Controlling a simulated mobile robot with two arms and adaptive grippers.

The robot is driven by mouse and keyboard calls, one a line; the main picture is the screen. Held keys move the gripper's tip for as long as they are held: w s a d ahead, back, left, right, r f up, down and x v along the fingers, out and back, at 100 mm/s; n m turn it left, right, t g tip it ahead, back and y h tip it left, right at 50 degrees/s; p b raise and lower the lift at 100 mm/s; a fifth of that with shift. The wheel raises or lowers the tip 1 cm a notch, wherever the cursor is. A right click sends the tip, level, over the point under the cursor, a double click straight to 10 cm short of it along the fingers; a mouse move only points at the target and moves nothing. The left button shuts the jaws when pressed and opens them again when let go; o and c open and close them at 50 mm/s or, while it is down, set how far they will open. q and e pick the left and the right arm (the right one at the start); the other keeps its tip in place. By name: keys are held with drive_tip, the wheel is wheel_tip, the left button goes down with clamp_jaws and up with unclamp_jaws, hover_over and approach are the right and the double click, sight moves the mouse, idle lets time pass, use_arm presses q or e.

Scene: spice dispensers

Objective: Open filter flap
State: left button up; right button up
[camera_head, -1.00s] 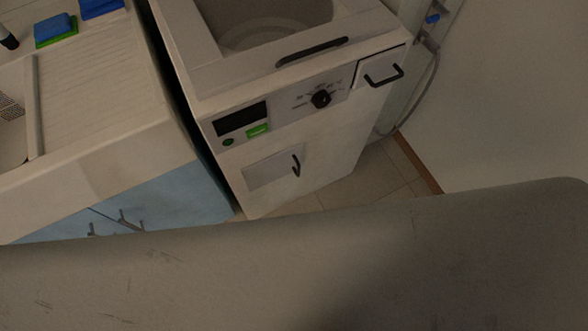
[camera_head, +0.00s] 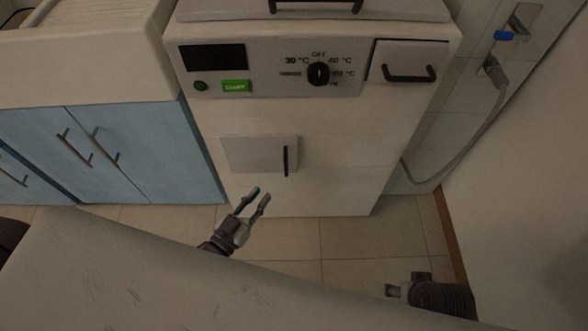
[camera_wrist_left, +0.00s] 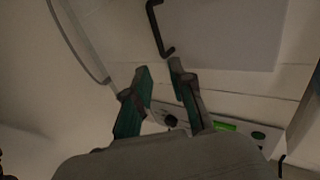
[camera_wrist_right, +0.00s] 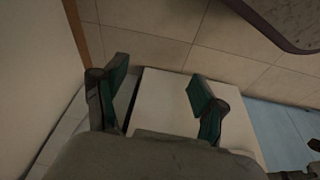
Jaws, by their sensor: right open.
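The white washing machine (camera_head: 330,185) has a closed rectangular filter flap (camera_head: 255,154) low on its front, with a black vertical handle (camera_head: 286,161) at its right edge. My left gripper (camera_head: 258,194) is open and empty, in front of and just below the flap in the head view. In the left wrist view the flap (camera_wrist_left: 225,30) and its handle (camera_wrist_left: 157,28) appear upside down, beyond the open fingertips (camera_wrist_left: 160,68) and apart from them. My right gripper (camera_wrist_right: 158,78) is open and empty, facing the machine and floor; in the head view it is partly visible at lower right.
A control panel with a knob (camera_head: 318,74) and a drawer with a black handle (camera_head: 409,75) are above. Blue cabinets (camera_head: 150,150) stand left of the machine. A shower hose (camera_head: 478,135) hangs at right. Tiled floor (camera_head: 350,240) is free in front.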

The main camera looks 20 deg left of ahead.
sight(285, 165)
use_arm(q)
drive_tip(key=b+x, duration=0.1)
drive_tip(key=x, duration=1)
drive_tip(key=shift+w+f+b, duration=0.15)
drive_tip(key=shift+b, duration=0.2)
drive_tip(key=shift+w+d, duration=0.2)
drive_tip(key=shift+w, duration=0.5)
use_arm(e)
drive_tip(key=v, duration=0.7)
drive_tip(key=shift+w+r, duration=0.15)
drive_tip(key=shift+r, duration=0.05)
use_arm(q)
drive_tip(key=shift+c, duration=0.4)
clamp_jaws()
